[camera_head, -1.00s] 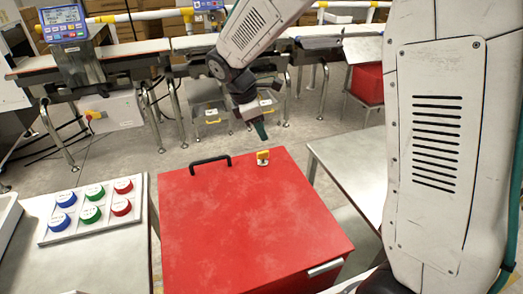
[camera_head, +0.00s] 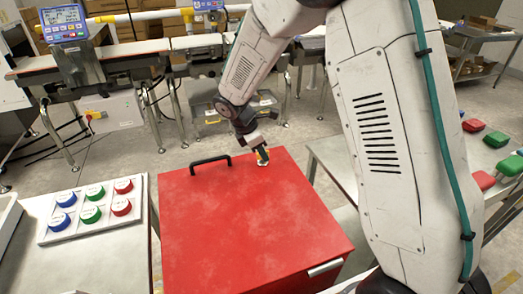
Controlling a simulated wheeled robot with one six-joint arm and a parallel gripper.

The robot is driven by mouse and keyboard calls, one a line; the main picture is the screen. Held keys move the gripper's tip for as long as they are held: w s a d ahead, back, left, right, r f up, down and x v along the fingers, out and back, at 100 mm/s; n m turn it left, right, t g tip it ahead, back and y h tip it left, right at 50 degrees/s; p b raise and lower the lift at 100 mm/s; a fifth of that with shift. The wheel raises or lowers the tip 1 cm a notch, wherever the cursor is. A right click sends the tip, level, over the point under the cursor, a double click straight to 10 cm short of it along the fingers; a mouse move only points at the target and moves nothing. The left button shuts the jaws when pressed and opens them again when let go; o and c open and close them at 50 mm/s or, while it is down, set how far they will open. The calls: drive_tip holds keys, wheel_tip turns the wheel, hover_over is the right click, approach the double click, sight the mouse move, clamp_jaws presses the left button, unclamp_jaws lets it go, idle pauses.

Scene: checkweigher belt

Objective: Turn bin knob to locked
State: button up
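The red bin (camera_head: 240,225) stands in the middle, with a black handle (camera_head: 211,161) at the far left of its lid. The knob's pointing direction and any lock marks are too small or hidden to read.
A left table holds a panel (camera_head: 62,234) of blue, green and red round pieces. The checkweigher belt (camera_head: 128,50) with its display (camera_head: 64,20) runs along the back. A grey table (camera_head: 335,160) stands right of the bin. Red and green items (camera_head: 484,180) lie at far right.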

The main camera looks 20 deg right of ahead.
clamp_jaws()
drive_tip(key=shift+m, duration=0.4)
drive_tip(key=m+g, duration=0.1)
drive_tip(key=m, duration=0.2)
drive_tip(key=shift+w+m+g, duration=0.15)
drive_tip(key=shift+m+g, duration=0.15)
drive_tip(key=m, duration=0.2)
drive_tip(key=m+g+y, duration=0.1)
drive_tip(key=m, duration=0.1)
drive_tip(key=shift+w+d+m+g, duration=0.1)
drive_tip(key=shift+m+g, duration=0.2)
drive_tip(key=m+y, duration=0.1)
drive_tip(key=m, duration=0.3)
drive_tip(key=shift+d+m+g+y, duration=0.1)
drive_tip(key=shift+m+g+y, duration=0.2)
drive_tip(key=shift+g+y, duration=0.1)
drive_tip(key=shift+w+d+m+y, duration=0.1)
drive_tip(key=shift+m+y, duration=0.7)
drive_tip(key=shift+m, duration=1.4)
